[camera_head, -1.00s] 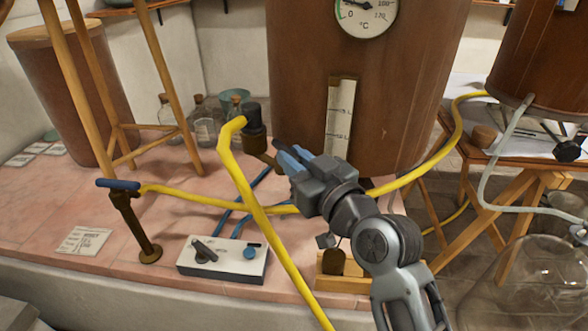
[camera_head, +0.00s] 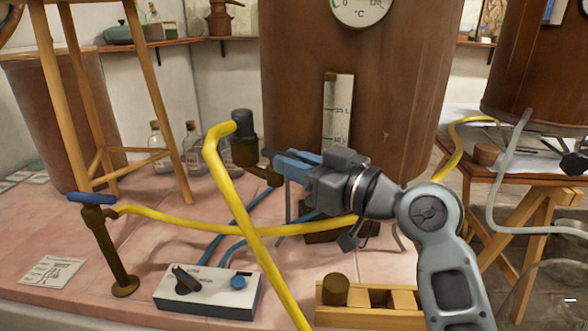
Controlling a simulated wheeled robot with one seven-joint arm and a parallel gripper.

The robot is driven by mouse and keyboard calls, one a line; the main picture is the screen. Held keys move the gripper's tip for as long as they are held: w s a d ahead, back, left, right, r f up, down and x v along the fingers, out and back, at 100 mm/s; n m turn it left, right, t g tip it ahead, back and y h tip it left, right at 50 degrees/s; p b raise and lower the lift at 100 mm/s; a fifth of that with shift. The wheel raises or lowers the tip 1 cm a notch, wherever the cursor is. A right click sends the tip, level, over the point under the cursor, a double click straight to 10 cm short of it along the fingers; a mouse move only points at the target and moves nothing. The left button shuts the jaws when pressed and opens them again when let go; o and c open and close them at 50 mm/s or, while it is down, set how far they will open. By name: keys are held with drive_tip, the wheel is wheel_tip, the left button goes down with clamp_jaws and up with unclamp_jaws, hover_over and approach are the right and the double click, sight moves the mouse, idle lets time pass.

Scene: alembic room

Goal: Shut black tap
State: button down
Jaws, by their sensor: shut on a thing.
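The black tap (camera_head: 268,154) shows only as a small dark handle end at the tips of my gripper (camera_head: 284,163), by the brass fitting in front of the big copper vessel. My gripper has blue fingers that point left, and it is shut on this handle. The fingers hide most of the tap, so its exact angle cannot be told.
A blue-handled brass tap (camera_head: 98,215) stands at the left. A white switch box (camera_head: 208,290) and a wooden rack (camera_head: 375,299) lie in front. Blue tubes (camera_head: 237,230) run below the gripper. Glass bottles (camera_head: 192,150) stand behind.

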drive_tip(key=c, duration=1.1)
unclamp_jaws()
drive_tip(key=shift+d, duration=0.1)
drive_tip(key=shift+o, duration=0.2)
drive_tip(key=shift+r+p, duration=0.15)
drive_tip(key=shift+p, duration=0.55)
drive_tip(key=shift+s+a+r+m+t+h+p, duration=0.1)
drive_tip(key=shift+s+a+m+t+h+p, duration=0.1)
drive_tip(key=shift+m+t+h+p, duration=0.65)
drive_tip(key=t+h+p, duration=0.1)
drive_tip(key=p, duration=0.2)
drive_tip(key=m+t+h+p, duration=0.1)
drive_tip(key=p, duration=0.3)
drive_tip(key=shift+s+a+m, duration=0.2)
drive_tip(key=shift+a+m, duration=0.05)
drive_tip(key=shift+a, duration=0.05)
